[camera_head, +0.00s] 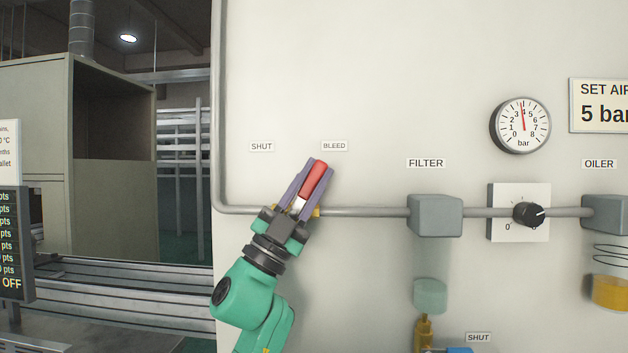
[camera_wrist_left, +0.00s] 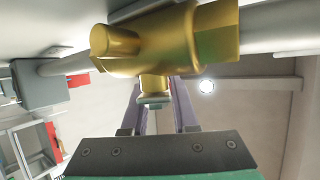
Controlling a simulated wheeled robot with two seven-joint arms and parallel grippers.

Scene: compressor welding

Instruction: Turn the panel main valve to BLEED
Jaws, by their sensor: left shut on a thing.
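The main valve's red handle (camera_head: 314,180) slants up and to the right, its tip close below the BLEED label (camera_head: 334,146). The SHUT label (camera_head: 261,147) is to its left. My left gripper (camera_head: 309,184) is shut on the handle, one purple finger on each side of it. The brass valve body (camera_wrist_left: 150,42) fills the top of the left wrist view, on the grey pipe. In the head view the gripper hides most of the body. In the wrist view the handle itself is hidden or cannot be made out. My right gripper is not in view.
The grey pipe (camera_head: 366,212) runs along the pale panel to the filter (camera_head: 435,215), a black knob (camera_head: 528,214) and the oiler (camera_head: 606,214). The gauge (camera_head: 520,125) reads about 4 bar. Another SHUT label (camera_head: 478,338) is at the bottom. The panel above the valve is clear.

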